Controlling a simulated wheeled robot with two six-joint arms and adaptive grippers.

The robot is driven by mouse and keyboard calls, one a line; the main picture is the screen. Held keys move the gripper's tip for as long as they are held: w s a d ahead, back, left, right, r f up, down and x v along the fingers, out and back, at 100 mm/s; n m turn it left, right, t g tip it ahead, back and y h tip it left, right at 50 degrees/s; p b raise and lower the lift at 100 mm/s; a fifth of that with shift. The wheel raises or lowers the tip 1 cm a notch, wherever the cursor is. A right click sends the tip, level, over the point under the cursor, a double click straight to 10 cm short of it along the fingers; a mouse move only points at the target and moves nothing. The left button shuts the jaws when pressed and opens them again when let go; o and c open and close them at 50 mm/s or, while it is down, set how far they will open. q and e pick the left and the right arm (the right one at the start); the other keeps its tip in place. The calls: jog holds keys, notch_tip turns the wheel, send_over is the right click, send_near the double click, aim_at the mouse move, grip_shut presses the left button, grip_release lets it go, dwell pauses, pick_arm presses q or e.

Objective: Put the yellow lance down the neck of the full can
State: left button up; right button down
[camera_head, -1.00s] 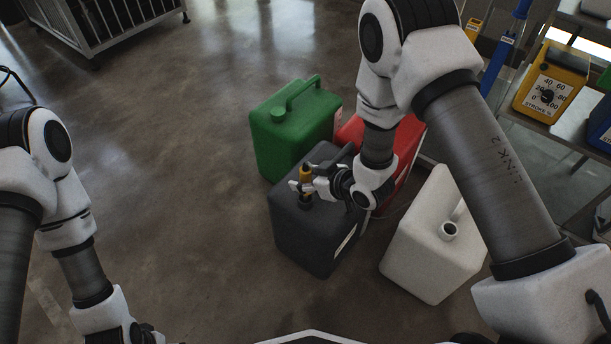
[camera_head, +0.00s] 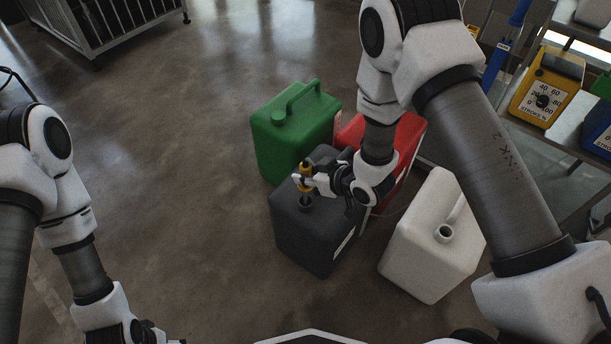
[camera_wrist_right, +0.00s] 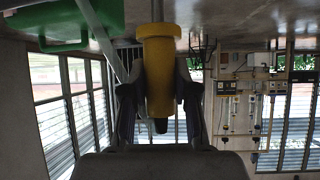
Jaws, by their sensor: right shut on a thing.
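My right gripper (camera_head: 306,182) is shut on the yellow lance (camera_head: 306,168) above the top of the dark grey can (camera_head: 305,242). The lance looks roughly upright, over the can's dark neck (camera_head: 304,203). Whether its lower end is inside the neck, I cannot tell. In the right wrist view, the lance's yellow grip (camera_wrist_right: 158,72) is between the fingers, and its thin grey tube runs out of the top edge. My left gripper (camera_head: 142,333) is only partly in view at the bottom left, with its fingertips cut off. Which can is full does not show.
A green can (camera_head: 292,135) stands behind the dark can, a red can (camera_head: 408,145) behind my right wrist, and a white can (camera_head: 425,258) to the right. A shelf at right bears a yellow dial unit (camera_head: 545,95). The floor at left is clear.

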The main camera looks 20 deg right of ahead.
notch_tip(320, 180, up, 38)
jog(key=p, duration=3.1)
jog(key=shift+w+r, duration=0.1)
